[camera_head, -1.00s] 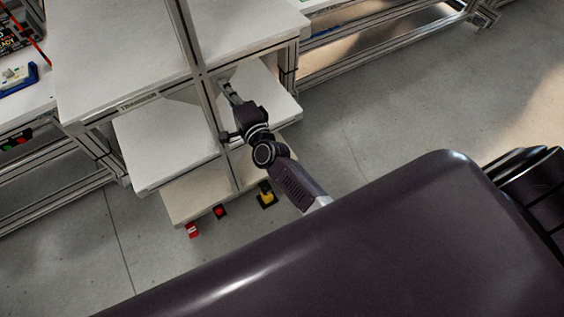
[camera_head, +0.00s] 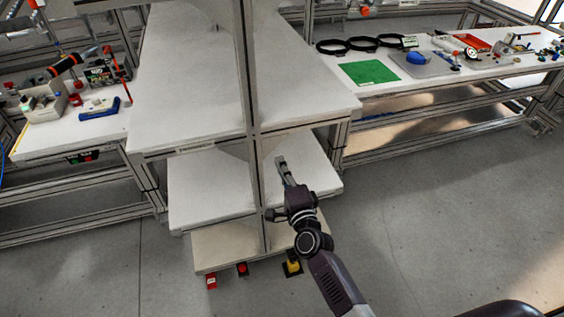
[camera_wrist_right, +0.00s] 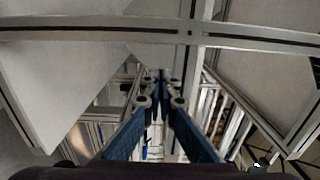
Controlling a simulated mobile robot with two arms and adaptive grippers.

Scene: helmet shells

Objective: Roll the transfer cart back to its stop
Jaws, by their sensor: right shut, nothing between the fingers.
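The transfer cart has a wide white top (camera_head: 185,75), a label on its front edge, lower white shelves (camera_head: 210,192) and an upright metal post (camera_head: 250,110) at its front. It stands on the floor between two benches. My right gripper (camera_head: 281,162) is just right of the post, over the right part of the lower shelf. Its fingers are shut and hold nothing. In the right wrist view the blue-sided fingers (camera_wrist_right: 160,76) meet below a metal crossbar (camera_wrist_right: 150,32). Whether they touch the cart cannot be told. My left gripper is out of view.
Red pedals (camera_head: 242,269) and a yellow one (camera_head: 292,267) show at the cart's foot. A left bench (camera_head: 60,140) holds tools and boxes. A right bench (camera_head: 440,72) carries a green mat (camera_head: 369,73) and black rings (camera_head: 345,46). The grey floor at right (camera_head: 440,200) is clear.

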